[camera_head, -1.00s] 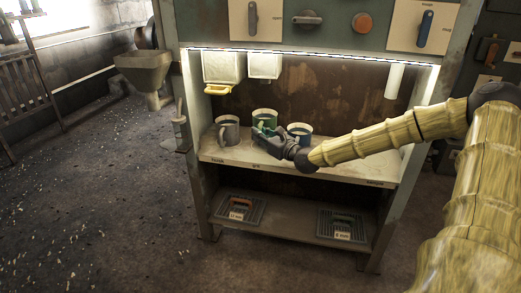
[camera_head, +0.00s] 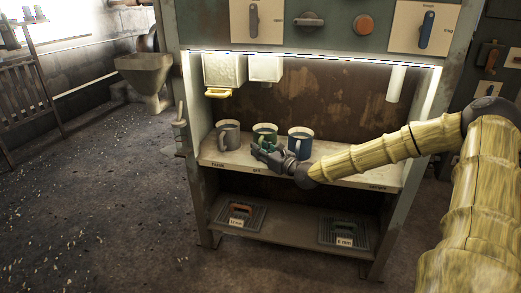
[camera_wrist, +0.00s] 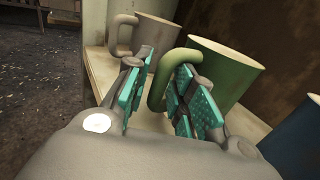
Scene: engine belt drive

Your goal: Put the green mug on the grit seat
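The green mug (camera_head: 266,131) stands on the shelf board between the grey mug and the blue mug, in line behind the small "grit" label (camera_head: 257,170). My gripper (camera_head: 262,150) is in front of it and hides its lower part. In the wrist view the green mug (camera_wrist: 227,72) looks upright, with its handle toward me. My gripper (camera_wrist: 158,100) is open there, its teal-padded fingers apart, with the handle in the gap between them, close to the right finger. The mug's base is hidden.
The grey mug (camera_head: 228,133) stands close on the left and the blue mug (camera_head: 300,143) close on the right. White bins (camera_head: 223,70) hang above. Two grates with handles lie on the lower shelf (camera_head: 285,232). The right part of the shelf board is clear.

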